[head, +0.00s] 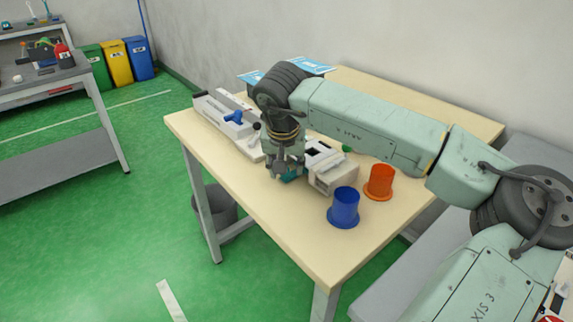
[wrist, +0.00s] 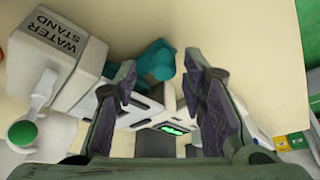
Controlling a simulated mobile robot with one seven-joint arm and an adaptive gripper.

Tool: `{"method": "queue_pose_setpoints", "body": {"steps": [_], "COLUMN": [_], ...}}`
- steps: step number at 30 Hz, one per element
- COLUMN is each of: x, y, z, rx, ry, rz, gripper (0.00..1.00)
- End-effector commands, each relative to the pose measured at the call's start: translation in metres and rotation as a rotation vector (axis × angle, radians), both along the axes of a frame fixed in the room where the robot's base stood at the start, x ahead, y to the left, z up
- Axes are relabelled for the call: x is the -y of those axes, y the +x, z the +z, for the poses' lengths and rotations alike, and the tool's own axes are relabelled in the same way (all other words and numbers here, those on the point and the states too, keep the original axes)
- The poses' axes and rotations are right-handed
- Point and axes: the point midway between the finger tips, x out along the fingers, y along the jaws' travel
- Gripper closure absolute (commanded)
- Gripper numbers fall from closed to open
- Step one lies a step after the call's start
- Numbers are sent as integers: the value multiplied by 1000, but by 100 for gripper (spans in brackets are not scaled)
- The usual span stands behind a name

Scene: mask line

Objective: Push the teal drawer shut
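My gripper (head: 287,167) points down over the left side of a small white machine (head: 333,170) on the wooden table. In the wrist view its two fingers (wrist: 158,72) are spread apart, with nothing clearly held. A teal part (wrist: 155,58), apparently the teal drawer, shows beyond and between the fingertips, beside the white machine body. In the head view only a small bit of teal (head: 291,177) shows below the fingers; the rest is hidden by my gripper. I cannot tell whether a finger touches it or how far the drawer stands out.
A blue cup (head: 343,208) and an orange cup (head: 380,182) stand right of the machine. A white device with a blue handle (head: 234,118) lies to the left. The wrist view shows a box labelled WATER STAND (wrist: 52,50) with a green knob (wrist: 23,132). The table's front left is clear.

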Motion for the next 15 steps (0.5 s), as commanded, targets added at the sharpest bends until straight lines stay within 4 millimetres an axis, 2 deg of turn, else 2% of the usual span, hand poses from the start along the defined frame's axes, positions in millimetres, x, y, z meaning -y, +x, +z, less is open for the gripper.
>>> {"method": "queue_pose_setpoints", "body": {"steps": [5, 15], "x": [0, -4], "y": [-4, -30], "z": [11, 75], "rx": [2, 4], "ry": [-1, -2], "rz": [0, -2], "gripper": [62, 62]}}
